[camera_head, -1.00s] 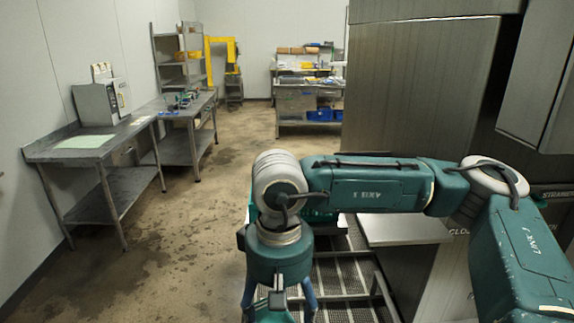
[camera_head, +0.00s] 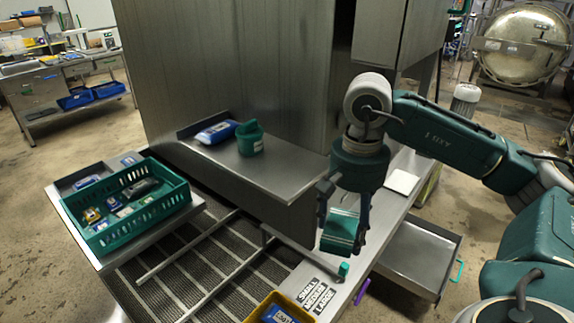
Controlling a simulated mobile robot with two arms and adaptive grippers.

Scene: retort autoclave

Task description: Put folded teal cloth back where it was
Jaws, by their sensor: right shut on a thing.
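My right gripper (camera_head: 342,222) hangs pointing down at the right of centre, in front of the steel cabinet. It is shut on a teal thing, which I take to be the folded teal cloth (camera_head: 341,235). The cloth sits between the two fingers, above the front steel surface; the exact gap below it is hard to tell. My left gripper is not in view.
A steel shelf (camera_head: 285,172) holds a blue-and-white pack (camera_head: 216,132) and a teal container (camera_head: 250,139). A teal crate (camera_head: 186,190) with small packs stands left. A yellow bin (camera_head: 258,305) is at the bottom. An open steel drawer (camera_head: 415,262) juts out right.

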